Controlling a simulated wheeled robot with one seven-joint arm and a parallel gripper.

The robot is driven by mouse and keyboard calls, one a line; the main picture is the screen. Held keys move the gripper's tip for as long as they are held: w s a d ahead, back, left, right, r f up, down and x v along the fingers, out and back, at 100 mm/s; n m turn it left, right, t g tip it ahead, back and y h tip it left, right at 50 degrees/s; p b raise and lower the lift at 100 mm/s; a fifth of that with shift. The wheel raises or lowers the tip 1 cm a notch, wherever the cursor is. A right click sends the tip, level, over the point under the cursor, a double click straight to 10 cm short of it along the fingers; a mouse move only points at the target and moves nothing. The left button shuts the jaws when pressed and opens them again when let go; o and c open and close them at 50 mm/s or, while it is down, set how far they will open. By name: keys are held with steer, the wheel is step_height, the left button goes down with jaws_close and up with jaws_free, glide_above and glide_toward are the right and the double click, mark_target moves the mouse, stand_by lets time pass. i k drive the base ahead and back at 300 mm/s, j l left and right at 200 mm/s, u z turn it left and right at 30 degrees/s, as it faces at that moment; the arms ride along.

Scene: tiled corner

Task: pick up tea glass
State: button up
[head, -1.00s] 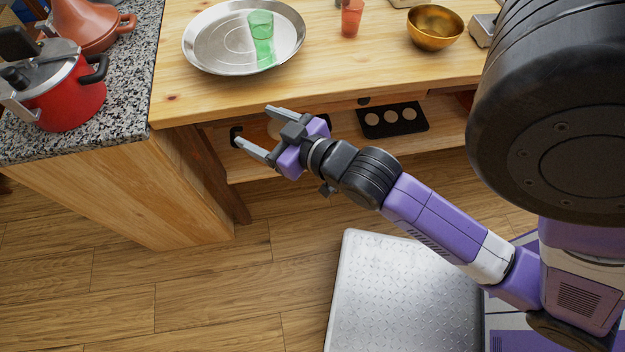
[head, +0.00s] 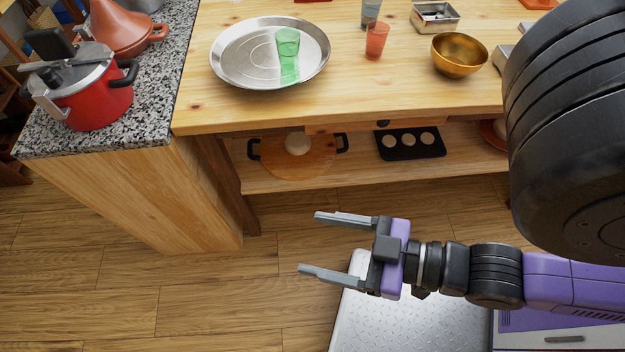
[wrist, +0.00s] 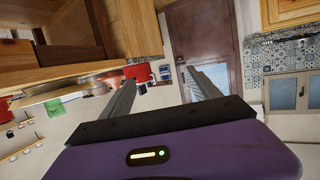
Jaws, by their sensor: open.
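A green see-through tea glass (head: 287,50) stands upright on a round silver metal tray (head: 232,74) on the wooden table. A red-orange glass (head: 376,40) stands on the table to the right of the tray, and a grey-blue glass (head: 370,12) stands just behind it. My gripper (head: 320,243) is open and empty. It is in front of the table, over the floor and apart from all the glasses, with its fingers pointing left. In the wrist view the gripper's two fingers (wrist: 162,92) are spread with nothing between them.
A golden bowl (head: 458,55) stands right of the glasses. A granite counter (head: 160,100) at left holds a red pot (head: 95,100). Floor left of my gripper is clear.

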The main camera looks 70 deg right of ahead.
mark_target(376, 42)
steer(key=z, duration=1.65)
